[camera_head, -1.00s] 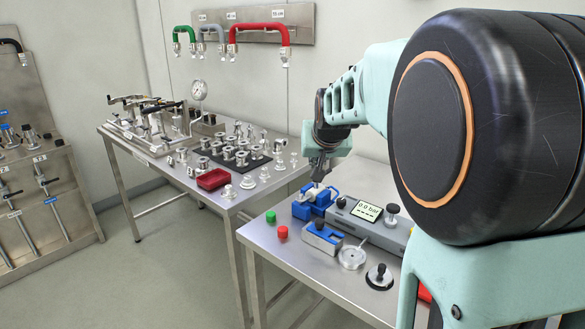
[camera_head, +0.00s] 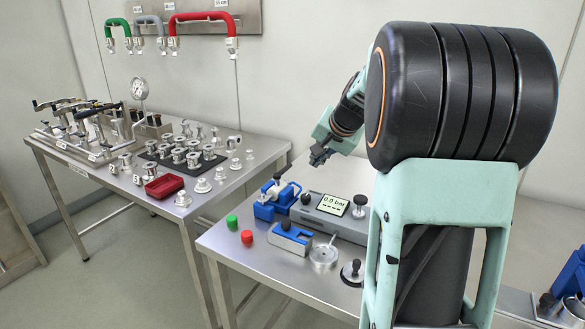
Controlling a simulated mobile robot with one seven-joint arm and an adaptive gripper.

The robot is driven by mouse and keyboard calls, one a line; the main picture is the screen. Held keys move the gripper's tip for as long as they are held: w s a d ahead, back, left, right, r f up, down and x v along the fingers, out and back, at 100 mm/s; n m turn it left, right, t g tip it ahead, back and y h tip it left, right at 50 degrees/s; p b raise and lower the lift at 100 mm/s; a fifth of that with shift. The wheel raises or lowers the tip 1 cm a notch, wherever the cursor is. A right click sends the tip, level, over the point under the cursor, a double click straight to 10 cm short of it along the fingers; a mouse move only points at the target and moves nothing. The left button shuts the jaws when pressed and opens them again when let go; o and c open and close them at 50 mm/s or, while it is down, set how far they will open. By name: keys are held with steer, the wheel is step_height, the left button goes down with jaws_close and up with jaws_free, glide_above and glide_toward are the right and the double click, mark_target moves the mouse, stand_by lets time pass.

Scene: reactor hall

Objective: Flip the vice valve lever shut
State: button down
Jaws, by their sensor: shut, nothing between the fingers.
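The blue vice (camera_head: 264,212) stands on the near steel table, left of the grey gauge box. It holds a small silver valve part (camera_head: 279,192). A black knob (camera_head: 276,177) shows at its top and another dark knob (camera_head: 306,198) at its right side. The lever's exact angle is too small to tell. My gripper (camera_head: 318,157) is shut and empty, above and to the right of the vice, apart from it.
A grey box (camera_head: 350,228) with a "0.0 bar" display stands right of the vice. A fittings table (camera_head: 235,182) stands at left.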

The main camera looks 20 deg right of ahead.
mark_target(283, 171)
stand_by(0.3)
steer(key=x, duration=1)
steer(key=shift+a, duration=0.1)
steer(key=shift+w+a+r+p, duration=0.25)
steer(key=shift+w+a, duration=0.3)
steer(key=shift+w, duration=0.2)
steer(key=shift+w+a+r+p, duration=0.25)
steer(key=shift+w+a, duration=0.35)
steer(key=shift+w, duration=0.2)
steer(key=shift+w+f+n+y+b, duration=0.1)
steer(key=shift+w+n+y+b, duration=0.1)
steer(key=shift+n+y+b, duration=0.25)
